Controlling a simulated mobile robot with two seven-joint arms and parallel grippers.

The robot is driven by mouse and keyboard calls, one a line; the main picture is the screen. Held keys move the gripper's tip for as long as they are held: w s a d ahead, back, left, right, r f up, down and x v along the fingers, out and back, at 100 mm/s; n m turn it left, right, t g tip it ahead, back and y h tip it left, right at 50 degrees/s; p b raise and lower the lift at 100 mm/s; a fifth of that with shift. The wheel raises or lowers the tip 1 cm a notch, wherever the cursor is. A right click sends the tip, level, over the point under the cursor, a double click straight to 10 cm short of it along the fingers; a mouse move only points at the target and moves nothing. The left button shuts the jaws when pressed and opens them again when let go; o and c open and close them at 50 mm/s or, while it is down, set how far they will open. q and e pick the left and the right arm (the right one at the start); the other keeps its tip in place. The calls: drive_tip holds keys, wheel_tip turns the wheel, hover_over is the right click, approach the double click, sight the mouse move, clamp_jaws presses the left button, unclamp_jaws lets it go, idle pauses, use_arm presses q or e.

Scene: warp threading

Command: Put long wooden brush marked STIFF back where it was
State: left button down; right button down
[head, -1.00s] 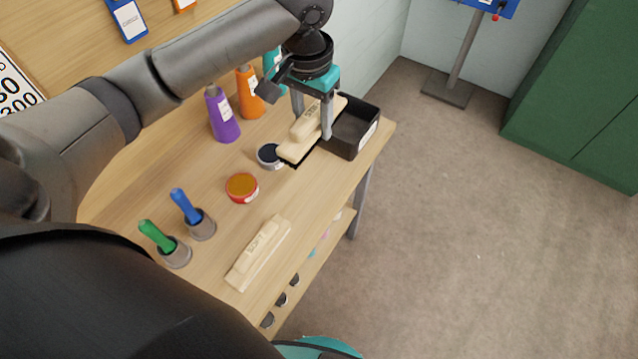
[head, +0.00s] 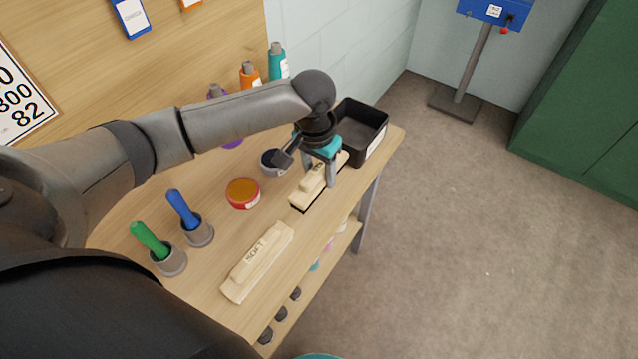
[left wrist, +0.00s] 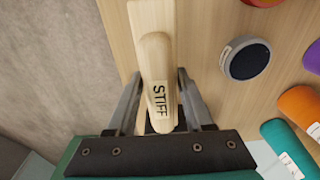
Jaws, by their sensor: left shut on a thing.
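The long wooden brush marked STIFF (head: 309,185) is at the bench's right part, in front of the black bin. My left gripper (head: 322,172) is shut on it, with one finger on each side of its raised handle. The left wrist view shows the label STIFF on the brush (left wrist: 156,70) between the fingers of the gripper (left wrist: 160,108). The brush is low over the bench or resting on it; I cannot tell which. A similar wooden brush (head: 257,262) with a label lies nearer on the bench. My right gripper is not in view.
The black bin (head: 376,146) stands at the bench's far right end. A dark round tin (head: 271,162) and a red tin (head: 242,193) lie left of the held brush. Blue (head: 183,210) and green (head: 150,240) handled tools stand in cups. The bench (head: 215,262) is clear between the two brushes.

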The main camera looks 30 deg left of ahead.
sight(319, 183)
use_arm(q)
wheel_tip(319, 183, down, 3)
drive_tip(key=shift+f+b, duration=0.1)
drive_tip(key=shift+b, duration=0.3)
drive_tip(key=shift+f, duration=0.25)
drive_tip(key=shift+r, duration=0.1)
drive_tip(key=shift+c, duration=1.4)
unclamp_jaws()
drive_tip(key=r+p, duration=0.1)
drive_tip(key=r, duration=0.3)
drive_tip(key=r+p, duration=0.1)
drive_tip(key=r, duration=0.3)
drive_tip(key=s+r+p, duration=0.1)
drive_tip(key=r, duration=0.3)
drive_tip(key=shift+p, duration=0.3)
